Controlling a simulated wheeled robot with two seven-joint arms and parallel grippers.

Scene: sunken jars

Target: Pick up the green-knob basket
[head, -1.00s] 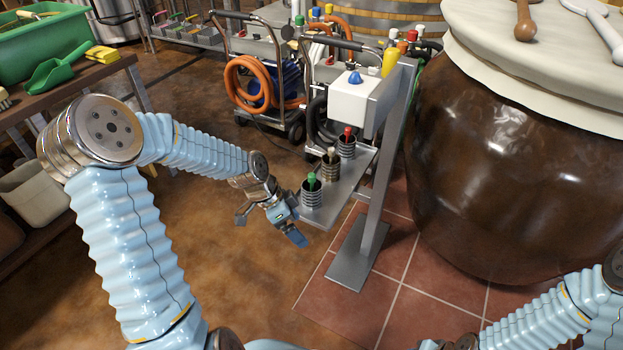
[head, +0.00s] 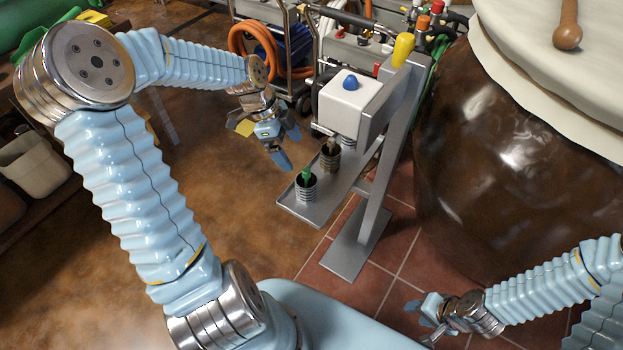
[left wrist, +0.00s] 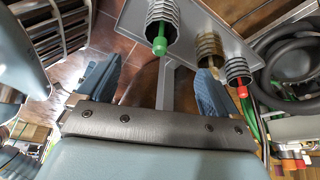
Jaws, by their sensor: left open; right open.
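The green-knob basket (head: 306,190) is a small dark ribbed cup with a green knob. It stands at the near end of a grey metal tray (head: 295,210). In the left wrist view the basket (left wrist: 163,28) is ahead of the gap between my fingers. My left gripper (head: 286,146) is open and empty, just left of and beyond the basket, apart from it. My right gripper (head: 425,318) is open and empty at the lower right, far from the tray.
A tan-knob basket (head: 330,160) stands behind the green one. A red-knob basket (left wrist: 237,70) shows beyond it in the wrist view. A white box (head: 345,105) on a grey post (head: 375,190) overhangs the tray. A big brown jar (head: 500,150) is right.

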